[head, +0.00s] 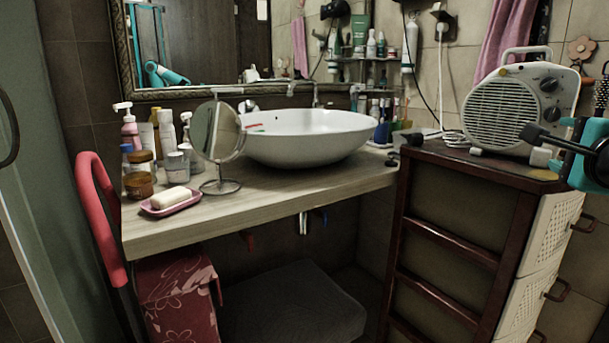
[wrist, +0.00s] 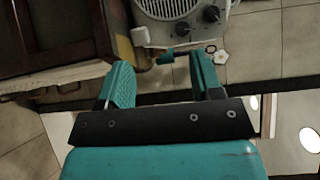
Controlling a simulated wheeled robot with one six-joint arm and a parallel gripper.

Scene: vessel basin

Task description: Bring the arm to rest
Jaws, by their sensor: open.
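My gripper (wrist: 160,64) shows in the wrist view with its two teal fingers apart and nothing held between them. In the head view, a teal and black part of my arm (head: 586,165) shows at the right edge, in front of the white fan heater (head: 510,112); the fingertips cannot be made out there. In the wrist view the heater (wrist: 180,12) lies beyond the fingers, at the top.
The heater stands on a dark wooden drawer cabinet (head: 455,205). Left of it, a counter (head: 265,195) carries a white basin (head: 305,140), a round mirror (head: 217,135), bottles (head: 167,130) and soap (head: 170,198) on a pink dish. A red-handled object (head: 98,215) stands left.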

